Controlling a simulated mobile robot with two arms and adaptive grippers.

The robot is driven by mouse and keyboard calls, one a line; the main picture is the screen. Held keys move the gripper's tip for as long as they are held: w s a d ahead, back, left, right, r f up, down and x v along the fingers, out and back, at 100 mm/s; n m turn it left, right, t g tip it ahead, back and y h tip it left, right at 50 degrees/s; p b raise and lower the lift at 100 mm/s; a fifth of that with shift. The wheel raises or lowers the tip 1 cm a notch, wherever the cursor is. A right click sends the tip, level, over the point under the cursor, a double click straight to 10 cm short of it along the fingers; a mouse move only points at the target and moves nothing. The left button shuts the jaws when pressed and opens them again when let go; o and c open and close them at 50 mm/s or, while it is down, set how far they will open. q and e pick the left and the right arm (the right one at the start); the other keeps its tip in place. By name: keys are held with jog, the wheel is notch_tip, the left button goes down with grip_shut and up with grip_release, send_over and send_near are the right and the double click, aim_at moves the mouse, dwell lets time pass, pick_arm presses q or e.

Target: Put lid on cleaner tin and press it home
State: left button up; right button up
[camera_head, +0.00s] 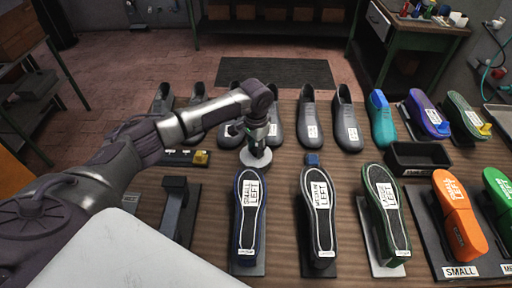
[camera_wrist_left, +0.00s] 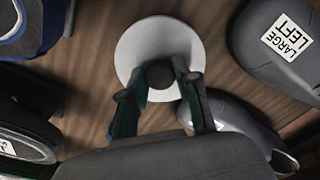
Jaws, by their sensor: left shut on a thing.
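A round white lid (camera_head: 256,163) with a dark knob is at the middle of the bench, behind the shoe sole marked SMALL LEFT. In the left wrist view the white disc (camera_wrist_left: 140,45) shows nearly whole, with the dark knob (camera_wrist_left: 163,74) at its centre. My left gripper (camera_head: 257,150) points down over the disc and is shut on the knob; its fingers (camera_wrist_left: 166,84) stand on either side of it. No cleaner tin can be made out; whether one is under the disc is hidden. My right gripper is not in view.
Grey shoes (camera_head: 310,122) stand in a row close behind and beside the gripper. Lasts with labelled soles (camera_head: 317,215) stand in front. A black tray (camera_head: 418,158), an orange last (camera_head: 459,216) and coloured shoes are at right. A dark post stand (camera_head: 176,210) is at left.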

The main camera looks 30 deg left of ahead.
pick_arm(q)
jog(key=shift+f+p, duration=0.15)
jog(key=shift+p, duration=0.15)
dwell(0.8)
jog(key=o, duration=1.5)
jog(key=shift+r, duration=0.2)
notch_tip(320, 180, up, 5)
jog(key=p, duration=0.5)
jog(key=shift+f, duration=0.15)
jog(key=shift+r, duration=1.05)
